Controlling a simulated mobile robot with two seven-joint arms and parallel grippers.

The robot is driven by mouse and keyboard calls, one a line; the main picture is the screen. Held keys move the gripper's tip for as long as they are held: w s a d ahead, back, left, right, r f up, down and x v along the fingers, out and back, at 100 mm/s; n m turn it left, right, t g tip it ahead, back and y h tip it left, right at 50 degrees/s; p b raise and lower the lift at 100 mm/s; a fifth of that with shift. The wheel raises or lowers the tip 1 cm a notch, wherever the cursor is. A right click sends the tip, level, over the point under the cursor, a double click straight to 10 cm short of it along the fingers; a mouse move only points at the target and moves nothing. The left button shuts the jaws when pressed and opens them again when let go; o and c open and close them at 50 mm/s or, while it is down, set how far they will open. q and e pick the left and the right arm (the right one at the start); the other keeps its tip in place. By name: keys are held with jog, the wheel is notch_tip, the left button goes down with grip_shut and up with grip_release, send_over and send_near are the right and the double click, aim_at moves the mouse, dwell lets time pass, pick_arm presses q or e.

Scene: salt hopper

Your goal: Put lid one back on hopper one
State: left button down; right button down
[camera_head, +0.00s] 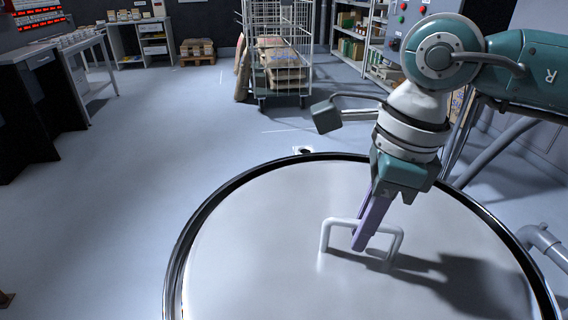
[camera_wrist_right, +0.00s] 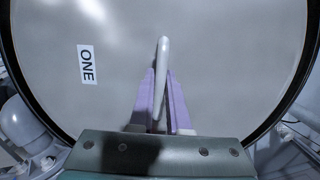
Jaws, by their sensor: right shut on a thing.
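Lid one is a large round grey metal lid (camera_head: 270,250) with a dark rim, filling the lower part of the head view. A white label reading ONE (camera_wrist_right: 87,65) is on it in the right wrist view. A light grey bar handle (camera_head: 326,236) stands on the lid and also shows in the right wrist view (camera_wrist_right: 162,52). My right gripper (camera_head: 362,236) points down from above with its purple fingers shut on the handle. The lid lies across what looks like the hopper's round mouth; the hopper's body is hidden beneath it. My left gripper is out of view.
A grey pipe (camera_head: 543,245) is close to the lid's right side. A wire cage trolley (camera_head: 280,60) with sacks stands at the back. Benches (camera_head: 65,60) are at the left and shelves (camera_head: 355,35) at the back right. The floor left of the lid is clear.

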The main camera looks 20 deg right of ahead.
jog(key=shift+f+b, duration=0.5)
jog(key=shift+b, duration=0.05)
dwell(0.4)
jog(key=c, duration=1)
grip_release()
jog(key=shift+o, duration=1)
jog(key=shift+f, duration=0.1)
